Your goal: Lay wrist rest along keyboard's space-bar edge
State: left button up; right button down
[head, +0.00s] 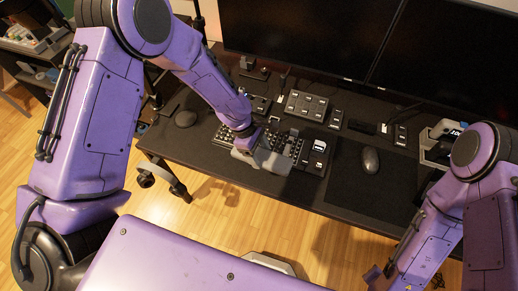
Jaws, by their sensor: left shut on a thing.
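The dark keyboard (228,139) lies near the front edge of the desk, with its left keys and part of its right side showing. My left gripper (264,147) reaches down over its front middle and hides part of the keys. It is shut on a grey padded bar that looks like the wrist rest (272,161), at the keyboard's near side. I cannot tell whether the bar touches the desk. My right gripper (405,280) is low at the bottom right, away from the desk, partly cut off; its jaws are unclear.
Button boxes (307,106) stand behind the keyboard, below two monitors (300,40). The desk's front edge (220,178) is close to the bar.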

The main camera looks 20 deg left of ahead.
pick_arm(q)
jog(key=shift+a+f+n, duration=0.25)
jog(key=shift+n, duration=0.05)
jog(key=shift+f, duration=0.2)
notch_tip(320, 180, down, 7)
jog(key=b, duration=0.9)
jog(key=shift+f, duration=0.2)
jog(key=shift+r, duration=0.1)
jog(key=shift+f, duration=0.5)
